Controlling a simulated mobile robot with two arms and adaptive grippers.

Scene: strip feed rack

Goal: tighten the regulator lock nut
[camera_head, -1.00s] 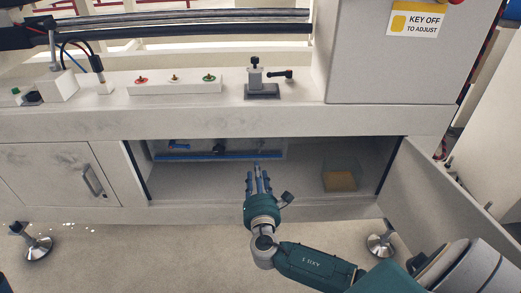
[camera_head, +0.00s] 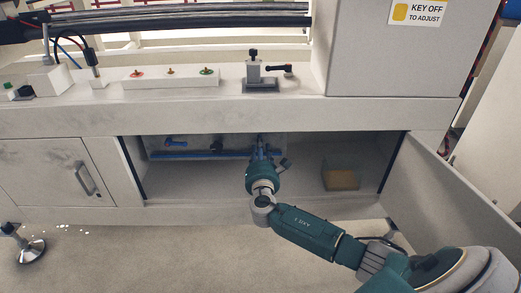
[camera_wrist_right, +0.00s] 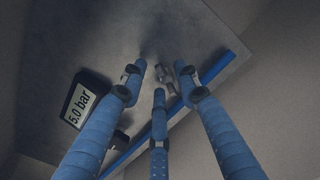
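My right gripper (camera_head: 261,145) reaches into the open cabinet, its fingers in front of the back panel. In the right wrist view its three blue fingers (camera_wrist_right: 160,75) are spread apart. A small grey metal fitting (camera_wrist_right: 164,74), possibly the lock nut, shows between and beyond the fingertips; I cannot tell whether they touch it. A black display reading "5.0 bar" (camera_wrist_right: 82,106) is on the panel at left in that view. In the head view the fitting is hidden behind the gripper. My left gripper is not in view.
A blue pipe (camera_head: 195,155) runs along the back panel, with a blue-handled valve (camera_head: 176,142) and a dark fitting (camera_head: 217,146) above it. The cabinet door (camera_head: 440,190) stands open at right.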

